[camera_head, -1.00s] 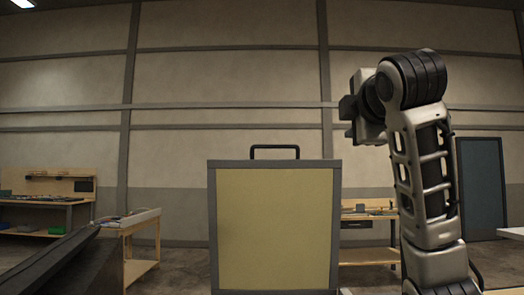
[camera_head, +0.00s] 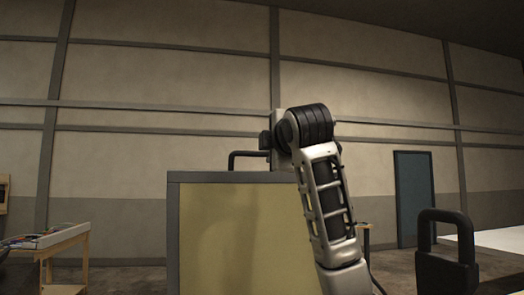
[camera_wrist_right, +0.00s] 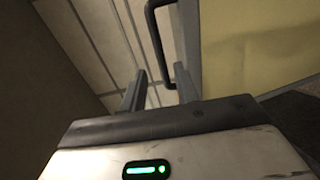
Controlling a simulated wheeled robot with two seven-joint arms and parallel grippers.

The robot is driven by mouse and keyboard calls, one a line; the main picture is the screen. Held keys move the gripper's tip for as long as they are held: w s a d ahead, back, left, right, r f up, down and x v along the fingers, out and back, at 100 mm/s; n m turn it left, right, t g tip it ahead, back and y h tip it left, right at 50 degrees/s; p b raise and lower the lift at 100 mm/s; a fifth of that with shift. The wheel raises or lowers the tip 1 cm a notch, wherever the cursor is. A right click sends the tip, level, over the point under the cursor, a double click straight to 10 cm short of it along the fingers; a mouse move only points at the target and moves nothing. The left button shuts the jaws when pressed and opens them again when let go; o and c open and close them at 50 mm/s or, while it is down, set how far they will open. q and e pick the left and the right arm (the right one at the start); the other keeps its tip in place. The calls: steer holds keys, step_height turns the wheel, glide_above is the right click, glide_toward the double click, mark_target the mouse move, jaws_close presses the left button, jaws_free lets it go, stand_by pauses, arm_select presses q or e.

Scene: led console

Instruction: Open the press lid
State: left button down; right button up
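The press lid (camera_head: 235,235) is a raised yellow panel with a grey frame, standing upright in the head view. A black handle (camera_head: 233,160) rises from its top edge. My right arm crosses in front of the lid's right side, its wrist at the handle's right end. In the right wrist view, my right gripper (camera_wrist_right: 160,72) has its two fingers apart. The black handle (camera_wrist_right: 155,35) runs down to between or just beyond the fingertips; contact cannot be told. The yellow lid face (camera_wrist_right: 255,45) is to the right. My left gripper is in neither view.
A black loop-topped block (camera_head: 446,262) stands at the lower right. A wooden workbench (camera_head: 48,245) is at the far left. A blue door (camera_head: 414,198) is in the back wall.

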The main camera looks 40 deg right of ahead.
mark_target(264, 155)
steer(key=p+x, duration=0.2)
steer(key=x, duration=0.7)
steer(key=shift+w+p, duration=0.15)
steer(key=shift+p, duration=0.15)
jaws_close()
